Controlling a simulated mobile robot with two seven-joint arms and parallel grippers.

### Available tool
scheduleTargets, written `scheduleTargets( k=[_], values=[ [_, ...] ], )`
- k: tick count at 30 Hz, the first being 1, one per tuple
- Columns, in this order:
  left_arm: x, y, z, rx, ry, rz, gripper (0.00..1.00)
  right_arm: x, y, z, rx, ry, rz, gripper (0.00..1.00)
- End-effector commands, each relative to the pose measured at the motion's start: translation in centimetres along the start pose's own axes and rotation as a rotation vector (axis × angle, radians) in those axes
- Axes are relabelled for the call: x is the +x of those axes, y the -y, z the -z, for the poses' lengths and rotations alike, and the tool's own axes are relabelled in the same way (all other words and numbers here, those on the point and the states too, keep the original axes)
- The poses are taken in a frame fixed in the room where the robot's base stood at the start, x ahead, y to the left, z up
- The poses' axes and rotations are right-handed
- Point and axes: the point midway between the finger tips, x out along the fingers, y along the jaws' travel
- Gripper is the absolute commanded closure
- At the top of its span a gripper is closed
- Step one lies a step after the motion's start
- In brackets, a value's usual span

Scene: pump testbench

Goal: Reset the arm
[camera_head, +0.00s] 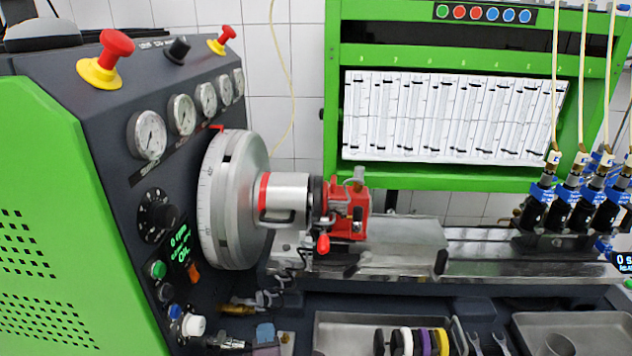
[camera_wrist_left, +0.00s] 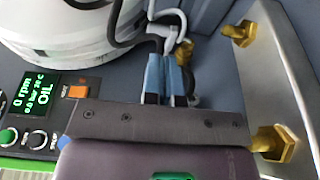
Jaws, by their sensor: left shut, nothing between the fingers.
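My left gripper (camera_head: 265,330) is at the bottom of the head view, in front of the testbench and below the large silver flywheel (camera_head: 228,200). Only its blue fingers and a bit of its dark body show there. In the left wrist view the two blue fingers (camera_wrist_left: 170,65) lie close together, shut with nothing held. They point toward a white cable end and a black cable (camera_wrist_left: 138,38) near the round flywheel housing. Whether the fingertips touch the cables I cannot tell. My right gripper is not in view.
The dark control panel with gauges (camera_head: 150,133) and the lit display (camera_wrist_left: 37,95) stands left of my gripper. Brass fittings (camera_wrist_left: 275,143) stick out of a metal plate at right. A tray (camera_head: 340,335) with colored rings lies to the right. The red pump clamp (camera_head: 350,215) is above.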

Motion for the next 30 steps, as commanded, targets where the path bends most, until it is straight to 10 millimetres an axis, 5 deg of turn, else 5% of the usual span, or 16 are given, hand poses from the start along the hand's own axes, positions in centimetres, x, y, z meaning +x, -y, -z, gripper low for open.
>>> scheduleTargets(
  k=[6,13,17,24,30],
  values=[
    [0.2,-2.9,-2.5,0.239,0.186,-0.098,1.00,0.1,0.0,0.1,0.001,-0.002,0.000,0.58],
    [-1.6,-3.0,-0.9,0.694,0.361,-0.157,1.00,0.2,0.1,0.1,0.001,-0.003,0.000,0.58],
    [-3.8,-0.8,2.4,0.991,0.438,-0.117,1.00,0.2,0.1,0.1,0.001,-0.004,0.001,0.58],
    [-10.1,4.4,12.4,1.509,0.543,0.079,1.00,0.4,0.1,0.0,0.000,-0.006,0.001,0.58],
    [-15.3,7.0,18.1,1.647,0.586,0.187,1.00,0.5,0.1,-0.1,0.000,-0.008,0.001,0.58]
  ],
)
